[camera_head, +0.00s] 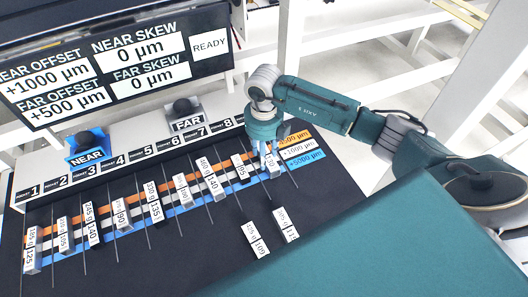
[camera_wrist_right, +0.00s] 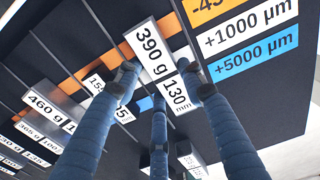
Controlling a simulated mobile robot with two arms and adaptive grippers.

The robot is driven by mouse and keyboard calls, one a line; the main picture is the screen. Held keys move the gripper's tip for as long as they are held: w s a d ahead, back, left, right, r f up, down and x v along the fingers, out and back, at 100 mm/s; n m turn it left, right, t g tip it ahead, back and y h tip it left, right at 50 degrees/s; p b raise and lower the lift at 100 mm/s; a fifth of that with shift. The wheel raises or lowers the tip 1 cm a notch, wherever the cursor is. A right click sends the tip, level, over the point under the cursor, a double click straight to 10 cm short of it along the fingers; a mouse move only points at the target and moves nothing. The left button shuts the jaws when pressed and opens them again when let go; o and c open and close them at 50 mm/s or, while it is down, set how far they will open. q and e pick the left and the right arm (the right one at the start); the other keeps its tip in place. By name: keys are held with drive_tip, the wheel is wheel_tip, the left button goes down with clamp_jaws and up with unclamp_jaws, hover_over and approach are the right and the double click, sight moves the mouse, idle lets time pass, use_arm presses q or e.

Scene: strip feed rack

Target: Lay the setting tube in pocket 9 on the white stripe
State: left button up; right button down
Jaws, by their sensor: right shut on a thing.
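The setting tube, labelled 390 g and 130 mm in the right wrist view (camera_wrist_right: 150,42), is held by my right gripper (camera_wrist_right: 160,82). In the head view the tube (camera_head: 271,164) is at the right end of the dark rack (camera_head: 200,243), by the stripe labels. The gripper (camera_head: 266,152) is above it with its fingers around it. I cannot tell whether the tube touches the rack bed. The white stripe's label, +1000 µm (camera_head: 302,149), is just right of the tube. The number plate of pocket 9 is hidden behind my gripper. My left gripper is not in view.
Several other tubes lie in pockets to the left, such as the 95 one (camera_head: 241,170). Two tubes (camera_head: 257,240) lie nearer the front. Thin dividers separate the pockets. A screen (camera_head: 120,60) reads READY; NEAR (camera_head: 88,150) and FAR (camera_head: 186,118) knobs stand behind.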

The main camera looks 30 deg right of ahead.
drive_tip(key=shift+f, duration=0.1)
drive_tip(key=c, duration=1.1)
unclamp_jaws()
drive_tip(key=shift+r, duration=0.6)
drive_tip(key=shift+r+b, duration=1.9)
drive_tip(key=shift+r, duration=3.7)
